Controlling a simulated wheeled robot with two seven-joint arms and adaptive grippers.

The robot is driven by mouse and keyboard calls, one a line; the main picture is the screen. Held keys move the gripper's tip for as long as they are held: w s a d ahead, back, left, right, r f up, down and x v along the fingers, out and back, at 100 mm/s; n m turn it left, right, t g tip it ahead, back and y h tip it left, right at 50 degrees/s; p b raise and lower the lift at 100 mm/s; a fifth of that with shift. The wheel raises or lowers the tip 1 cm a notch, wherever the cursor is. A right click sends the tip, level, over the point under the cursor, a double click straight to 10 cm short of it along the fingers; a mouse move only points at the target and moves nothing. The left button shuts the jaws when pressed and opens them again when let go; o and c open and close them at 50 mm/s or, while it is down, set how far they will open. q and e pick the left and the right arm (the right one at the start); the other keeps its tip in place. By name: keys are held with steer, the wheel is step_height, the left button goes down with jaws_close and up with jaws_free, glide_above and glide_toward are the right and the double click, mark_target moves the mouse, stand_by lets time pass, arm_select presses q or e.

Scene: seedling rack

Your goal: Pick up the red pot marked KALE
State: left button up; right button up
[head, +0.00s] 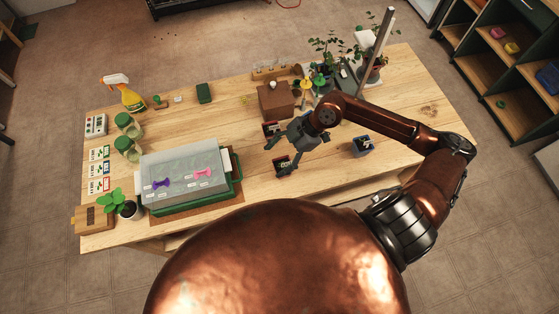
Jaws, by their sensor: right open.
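My right gripper (278,157) is over the middle of the wooden table, its arm reaching in from the right. Its jaws are open. A small dark-looking pot with reddish edges and a pale label (283,161) shows at the fingers, partly covered by them; I cannot tell whether they touch it. A second small reddish pot with a label (270,128) stands just behind the gripper, partly hidden by it. The lettering on both is too small to read surely, so I cannot tell which is marked KALE. My left gripper is not in view.
A blue pot (362,147) stands right of the gripper. A green tray with a grey cover (182,172) is at the left. A brown box (275,99) and leafy plants (329,46) stand behind. The wooden table (225,125) is bare between tray and box.

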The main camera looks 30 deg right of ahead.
mark_target(282, 166)
steer(key=d+f+h, duration=0.1)
steer(key=d, duration=0.1)
steer(key=d+h, duration=0.1)
steer(key=d, duration=0.1)
steer(key=d+f+m, duration=0.1)
steer(key=shift+w+d+f+g+h, duration=0.1)
steer(key=shift+d+f+g+h, duration=0.25)
steer(key=shift+d+g+h, duration=0.05)
steer(key=shift+s+x, duration=0.1)
steer(key=shift+x, duration=1.7)
steer(key=shift+s+x, duration=0.15)
steer(key=shift+x, duration=1.6)
steer(key=shift+a, duration=0.15)
steer(key=shift+r, duration=0.1)
steer(key=shift+c, duration=0.4)
steer(key=c, duration=1.3)
